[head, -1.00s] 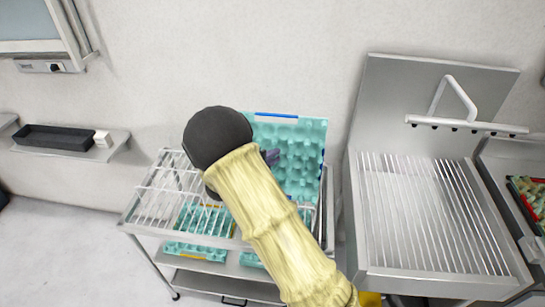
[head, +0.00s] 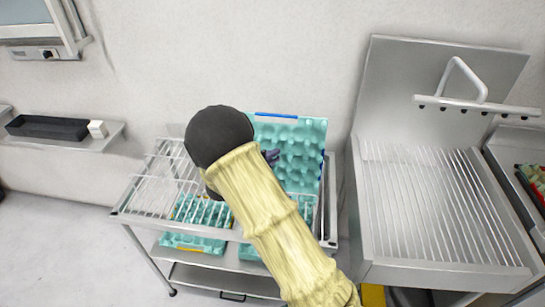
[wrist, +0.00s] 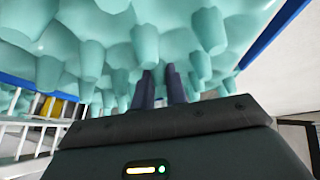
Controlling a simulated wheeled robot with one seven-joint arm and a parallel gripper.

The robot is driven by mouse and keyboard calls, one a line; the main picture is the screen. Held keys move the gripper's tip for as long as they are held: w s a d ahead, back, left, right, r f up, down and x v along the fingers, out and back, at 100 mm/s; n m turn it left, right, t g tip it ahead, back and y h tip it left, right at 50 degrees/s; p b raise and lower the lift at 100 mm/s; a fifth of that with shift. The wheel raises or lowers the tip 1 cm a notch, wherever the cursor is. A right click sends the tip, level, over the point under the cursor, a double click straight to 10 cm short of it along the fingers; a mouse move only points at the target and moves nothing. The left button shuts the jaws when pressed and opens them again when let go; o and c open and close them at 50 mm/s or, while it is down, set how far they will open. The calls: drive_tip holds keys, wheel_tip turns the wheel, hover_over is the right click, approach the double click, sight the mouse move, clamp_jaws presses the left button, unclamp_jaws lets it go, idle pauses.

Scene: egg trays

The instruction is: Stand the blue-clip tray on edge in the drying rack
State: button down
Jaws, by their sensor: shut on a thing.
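The blue-clip tray (head: 300,150) is a teal egg tray with a blue clip (head: 276,115) on its top edge. It stands near upright above the right part of the drying rack (head: 160,180). My gripper (head: 271,156) is shut on the tray near its middle; my arm hides the tray's left part. In the wrist view, the dark fingers (wrist: 160,88) reach up among the tray's cups (wrist: 120,40), with blue strips at both sides. Whether the tray's lower edge rests in the rack is hidden.
Teal trays with yellow clips (head: 190,243) lie on the shelf below the rack. A steel grated sink unit (head: 430,215) with a white spray bar (head: 475,105) stands at the right. A wall shelf holds a black bin (head: 47,128) and a white block (head: 97,129).

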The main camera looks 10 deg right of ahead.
drive_tip(key=shift+f+b, duration=0.75)
drive_tip(key=shift+f, duration=0.3)
drive_tip(key=c, duration=1.3)
unclamp_jaws()
drive_tip(key=shift+c, duration=0.2)
drive_tip(key=v, duration=0.8)
idle(0.7)
